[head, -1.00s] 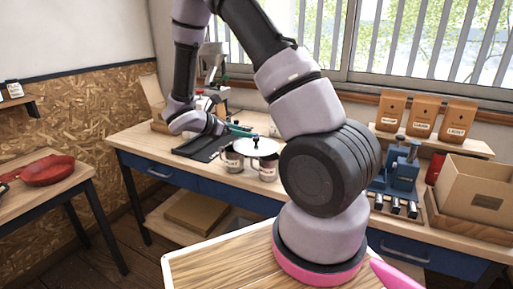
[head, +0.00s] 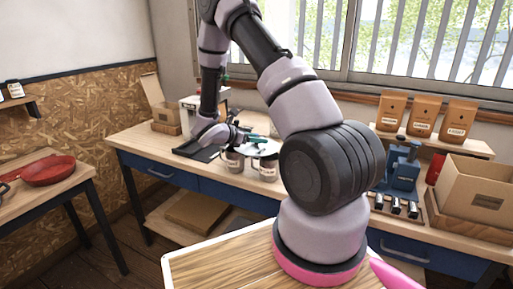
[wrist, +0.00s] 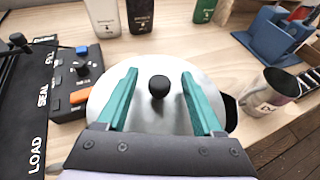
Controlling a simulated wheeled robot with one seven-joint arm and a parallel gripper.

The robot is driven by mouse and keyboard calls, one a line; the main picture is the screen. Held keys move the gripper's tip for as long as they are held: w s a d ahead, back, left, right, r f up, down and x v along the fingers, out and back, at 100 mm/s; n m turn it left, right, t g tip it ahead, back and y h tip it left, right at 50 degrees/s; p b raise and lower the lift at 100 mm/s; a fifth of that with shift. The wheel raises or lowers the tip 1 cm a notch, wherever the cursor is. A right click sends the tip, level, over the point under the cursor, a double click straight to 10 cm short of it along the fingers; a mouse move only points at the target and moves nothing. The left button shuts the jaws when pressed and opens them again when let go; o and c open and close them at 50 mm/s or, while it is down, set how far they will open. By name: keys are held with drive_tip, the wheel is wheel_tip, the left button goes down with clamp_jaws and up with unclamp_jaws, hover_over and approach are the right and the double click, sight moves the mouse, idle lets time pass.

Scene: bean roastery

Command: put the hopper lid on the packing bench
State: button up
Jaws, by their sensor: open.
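The hopper lid is a round silvery disc (wrist: 150,122) with a black knob (wrist: 159,87), in the middle of the wrist view. It also shows pale in the head view (head: 268,149), beside labelled cups on the long bench (head: 140,136). What lies directly under it is hidden. My gripper (wrist: 160,72) is open, with its teal fingers on either side of the knob, apart from it. In the head view my gripper (head: 256,137) is just over the lid. I cannot tell which table is the packing bench.
A labelled cup (wrist: 270,92) stands right of the lid. Bottles (wrist: 140,14) stand beyond.

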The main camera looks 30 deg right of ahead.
drive_tip(key=shift+w+d+f, duration=0.1)
drive_tip(key=shift+d, duration=0.05)
clamp_jaws()
